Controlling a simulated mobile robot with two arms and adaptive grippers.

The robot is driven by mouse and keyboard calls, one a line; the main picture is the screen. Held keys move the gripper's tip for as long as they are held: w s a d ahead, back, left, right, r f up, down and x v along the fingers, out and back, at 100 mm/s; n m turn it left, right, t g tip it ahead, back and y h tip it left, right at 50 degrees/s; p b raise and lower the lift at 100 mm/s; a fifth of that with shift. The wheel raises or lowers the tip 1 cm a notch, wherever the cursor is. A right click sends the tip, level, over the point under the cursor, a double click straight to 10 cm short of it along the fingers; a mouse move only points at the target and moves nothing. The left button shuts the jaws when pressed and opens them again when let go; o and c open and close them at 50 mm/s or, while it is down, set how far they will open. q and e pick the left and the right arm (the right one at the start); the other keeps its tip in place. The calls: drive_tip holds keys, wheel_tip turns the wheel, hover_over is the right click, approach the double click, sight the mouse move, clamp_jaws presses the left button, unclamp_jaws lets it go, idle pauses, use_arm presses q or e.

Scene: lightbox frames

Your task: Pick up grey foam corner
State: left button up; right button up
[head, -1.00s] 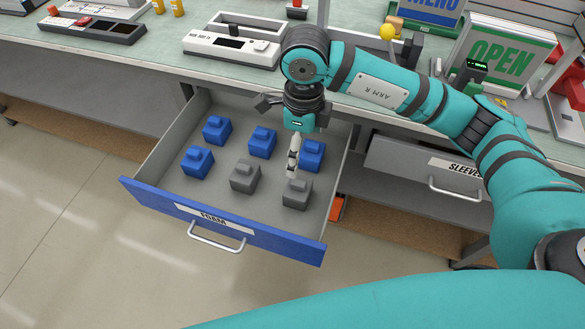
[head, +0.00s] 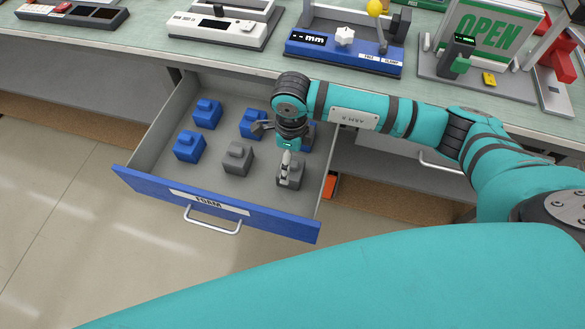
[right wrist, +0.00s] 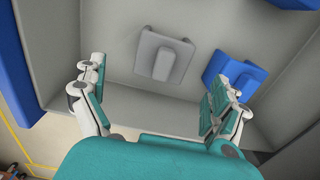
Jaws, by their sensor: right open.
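Two grey foam corners sit in the front row of the open drawer (head: 150,182): one at the front middle (head: 237,159), one at the front right (head: 291,176). My right gripper (head: 286,170) is open, pointing down over the front-right one and partly covering it in the head view. In the right wrist view the grey foam corner (right wrist: 163,56) lies ahead of and between the two spread fingers of the right gripper (right wrist: 155,95), with nothing held. Whether the fingers touch it cannot be told. My left gripper is not in view.
Several blue foam corners (head: 188,147) stand in the drawer; one (right wrist: 234,76) is close beside the right finger in the wrist view. The drawer's blue front (head: 215,207) and side walls bound the space. Devices, including a blue one (head: 345,48), stand on the counter above.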

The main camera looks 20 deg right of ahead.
sight(292, 163)
wheel_tip(292, 163, down, 4)
drive_tip(key=shift+w+d+r, duration=0.1)
drive_tip(key=shift+w+r, duration=0.05)
drive_tip(key=shift+f, duration=0.25)
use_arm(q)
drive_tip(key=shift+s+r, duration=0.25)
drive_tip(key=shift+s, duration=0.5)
use_arm(e)
drive_tip(key=c, duration=1)
